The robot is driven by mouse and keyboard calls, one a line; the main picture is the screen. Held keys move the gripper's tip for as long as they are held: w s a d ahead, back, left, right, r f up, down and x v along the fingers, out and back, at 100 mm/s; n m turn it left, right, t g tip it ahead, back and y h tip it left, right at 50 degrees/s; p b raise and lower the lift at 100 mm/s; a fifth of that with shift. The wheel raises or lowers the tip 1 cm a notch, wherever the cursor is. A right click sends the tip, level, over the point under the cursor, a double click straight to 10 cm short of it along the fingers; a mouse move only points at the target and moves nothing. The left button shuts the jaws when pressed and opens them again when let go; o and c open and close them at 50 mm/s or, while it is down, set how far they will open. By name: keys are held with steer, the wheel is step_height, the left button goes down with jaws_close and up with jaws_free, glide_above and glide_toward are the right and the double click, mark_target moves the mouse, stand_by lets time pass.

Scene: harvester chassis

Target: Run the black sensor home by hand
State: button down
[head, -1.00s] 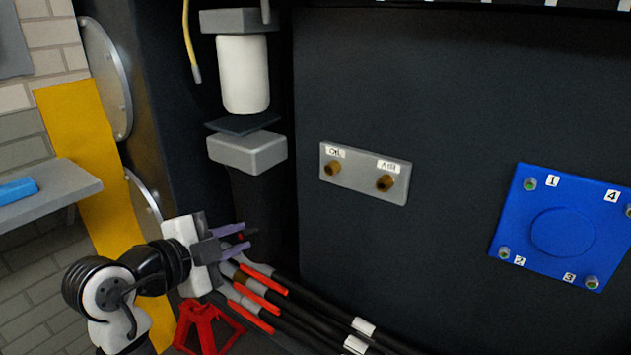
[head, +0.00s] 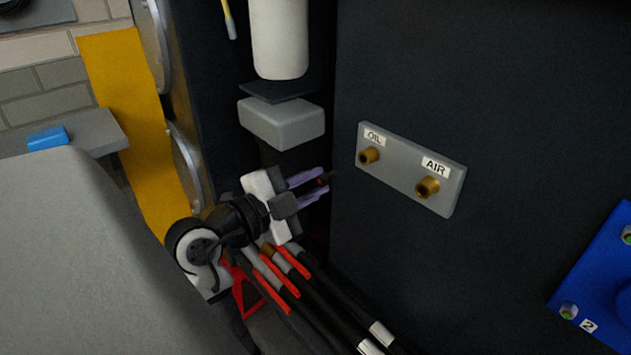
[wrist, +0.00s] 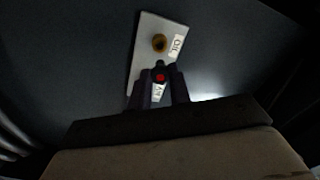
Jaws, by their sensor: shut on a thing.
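My gripper (head: 323,182) is shut on the black sensor (head: 332,177), a small dark piece with a red mark between the purple fingers. In the wrist view the sensor (wrist: 160,71) sticks out past the fingertips. The grey port plate (head: 397,180) is on the dark panel, with a brass fitting labelled OIL (head: 368,155) and another labelled AIR (head: 428,188). In the head view the gripper is left of the plate and apart from it. In the wrist view the OIL fitting (wrist: 159,43) shows above the sensor; the AIR fitting is hidden behind sensor and fingers.
Several black hoses with red sleeves (head: 272,291) run below my gripper. A grey block (head: 282,124) and a white cylinder (head: 279,40) are above it. A blue plate (head: 600,280) is at the right. The panel face around the port plate is clear.

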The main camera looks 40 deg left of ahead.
mark_target(334, 173)
steer(key=shift+f+b, duration=0.15)
steer(key=shift+b, duration=0.3)
steer(key=shift+w+d+b, duration=0.15)
steer(key=shift+w+b, duration=0.6)
steer(key=shift+w, duration=2.3)
steer(key=shift+w+d+b, duration=0.15)
steer(key=shift+w+b, duration=0.45)
steer(key=shift+w, duration=0.85)
steer(key=shift+s+b, duration=0.2)
steer(key=shift+b, duration=0.15)
steer(key=shift+w, duration=0.1)
steer(key=shift+b, duration=0.35)
steer(key=m+b, duration=0.3)
steer(key=b, duration=0.1)
steer(key=m+b, duration=0.2)
steer(key=b, duration=0.2)
steer(key=shift+w+r+m, duration=0.15)
steer(key=shift+r+m, duration=0.05)
steer(key=shift+m, duration=0.2)
